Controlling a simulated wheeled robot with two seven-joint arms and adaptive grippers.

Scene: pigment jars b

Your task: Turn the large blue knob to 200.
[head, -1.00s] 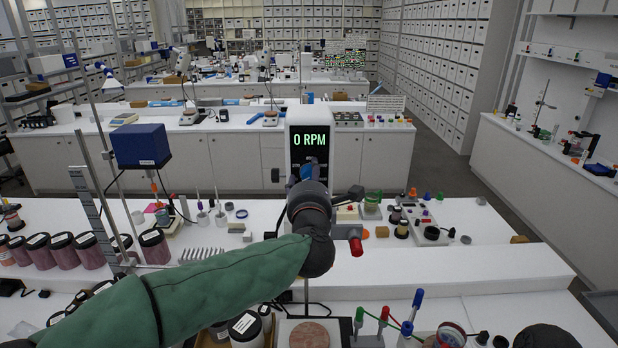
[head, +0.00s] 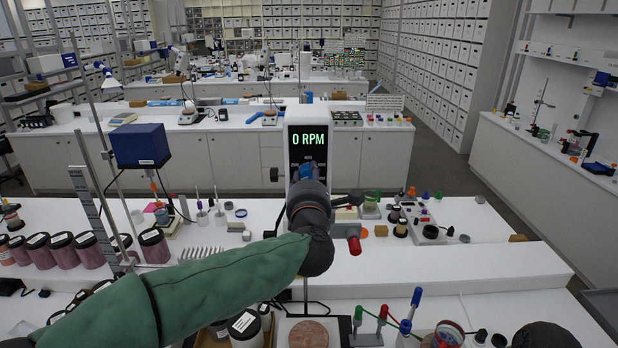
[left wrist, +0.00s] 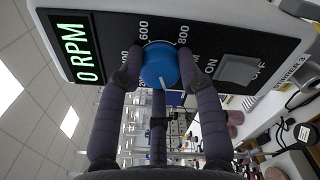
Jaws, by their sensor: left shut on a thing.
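The large blue knob (left wrist: 160,68) sits on the black front panel of a white stirrer, with a pale pointer line on its face. Printed numbers such as 600 and 800 ring it in the left wrist view. The stirrer's display (head: 310,140) reads 0 RPM. My left gripper (left wrist: 158,80) has its dark fingers around the knob and is shut on it. In the head view my left gripper (head: 308,182) hides most of the knob. The knob's exact setting is hard to read.
A grey switch (left wrist: 238,70) marked ON and OFF is beside the knob. A red-tipped part (head: 355,246) shows right of my left wrist. Pigment jars (head: 62,247) stand at the left, and a blue box (head: 141,146) is on a stand.

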